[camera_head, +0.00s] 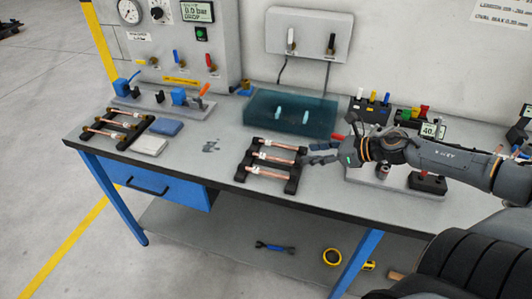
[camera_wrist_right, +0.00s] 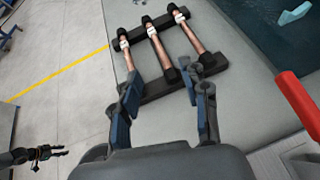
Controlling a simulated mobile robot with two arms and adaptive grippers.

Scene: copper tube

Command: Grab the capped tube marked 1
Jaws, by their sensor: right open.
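A black rack (camera_head: 293,181) near the table's front edge holds three copper tubes with black ends and white labels: a far one (camera_head: 284,146), a middle one (camera_head: 280,159) and a near one (camera_head: 270,172). The right wrist view shows them as a left tube (camera_wrist_right: 128,58), a middle tube (camera_wrist_right: 159,50) and a right tube (camera_wrist_right: 190,37). The label marks are too small to read. My right gripper (camera_head: 314,153) is open and empty just right of the rack, its fingers apart at the tubes' near ends in the wrist view. A dark gripper, apparently my left (camera_wrist_right: 45,154), shows small at lower left; its jaw state is unclear.
A second rack (camera_head: 117,126) with copper tubes stands at the left, beside a blue pad (camera_head: 166,127) and a white pad (camera_head: 149,146). A translucent teal tray (camera_head: 290,112) lies behind the right rack. The tabletop between the racks is mostly clear.

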